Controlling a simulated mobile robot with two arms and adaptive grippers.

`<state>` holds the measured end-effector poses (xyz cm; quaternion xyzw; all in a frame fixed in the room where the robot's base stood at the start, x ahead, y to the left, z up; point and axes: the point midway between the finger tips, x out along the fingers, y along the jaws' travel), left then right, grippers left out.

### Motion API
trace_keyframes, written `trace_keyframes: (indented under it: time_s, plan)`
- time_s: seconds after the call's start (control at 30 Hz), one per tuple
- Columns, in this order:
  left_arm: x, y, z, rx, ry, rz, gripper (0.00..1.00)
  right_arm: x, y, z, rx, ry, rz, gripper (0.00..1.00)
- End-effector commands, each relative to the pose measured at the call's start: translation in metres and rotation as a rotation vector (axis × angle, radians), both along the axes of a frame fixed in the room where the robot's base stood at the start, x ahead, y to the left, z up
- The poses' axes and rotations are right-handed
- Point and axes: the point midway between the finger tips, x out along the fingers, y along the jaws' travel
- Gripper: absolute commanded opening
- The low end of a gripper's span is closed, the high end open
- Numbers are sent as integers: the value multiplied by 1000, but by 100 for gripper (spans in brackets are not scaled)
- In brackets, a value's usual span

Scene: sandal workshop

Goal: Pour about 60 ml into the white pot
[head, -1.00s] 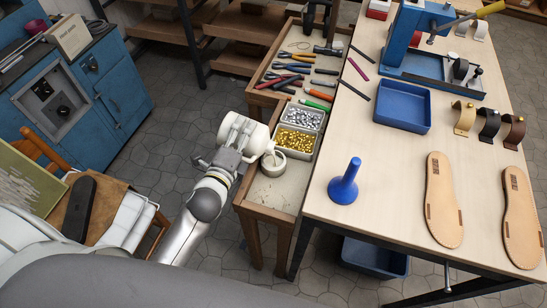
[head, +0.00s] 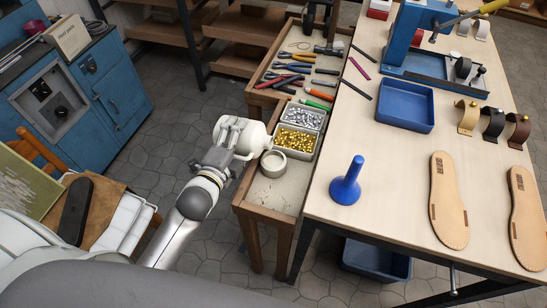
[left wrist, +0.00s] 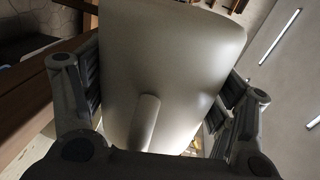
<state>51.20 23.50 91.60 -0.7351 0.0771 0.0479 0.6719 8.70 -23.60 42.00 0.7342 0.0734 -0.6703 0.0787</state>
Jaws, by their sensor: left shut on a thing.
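The white pot (head: 273,164) is a small round open cup standing on the front part of the low wooden side bench. I cannot make out any liquid level in it. My left gripper (head: 233,143) is shut on a white container (head: 255,138), up and to the left of the pot in the head view. The container's mouth is not clear to see, nor is any stream. In the left wrist view the pale, smooth container (left wrist: 175,55) fills the space between the two dark fingers. My right gripper is not in view.
Trays of silver and gold fittings (head: 296,142) sit just behind the pot, close to the container. Hand tools lie farther back. The worktable (head: 390,180) on the right holds a blue funnel-shaped item (head: 346,184), a blue tray (head: 404,107) and sandal soles (head: 447,200).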

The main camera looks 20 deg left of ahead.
Motion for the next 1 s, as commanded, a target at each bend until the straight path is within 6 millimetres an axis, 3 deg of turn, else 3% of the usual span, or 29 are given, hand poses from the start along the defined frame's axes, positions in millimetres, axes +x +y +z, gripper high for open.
trace_keyframes:
  time_s: [0.33,0.7,1.0]
  plan:
    - [0,0,1,-11,-3,0,46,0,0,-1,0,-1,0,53]
    - [0,1,-1,-198,2,0,46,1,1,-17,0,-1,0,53]
    - [0,1,1,-226,4,0,46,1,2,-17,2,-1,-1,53]
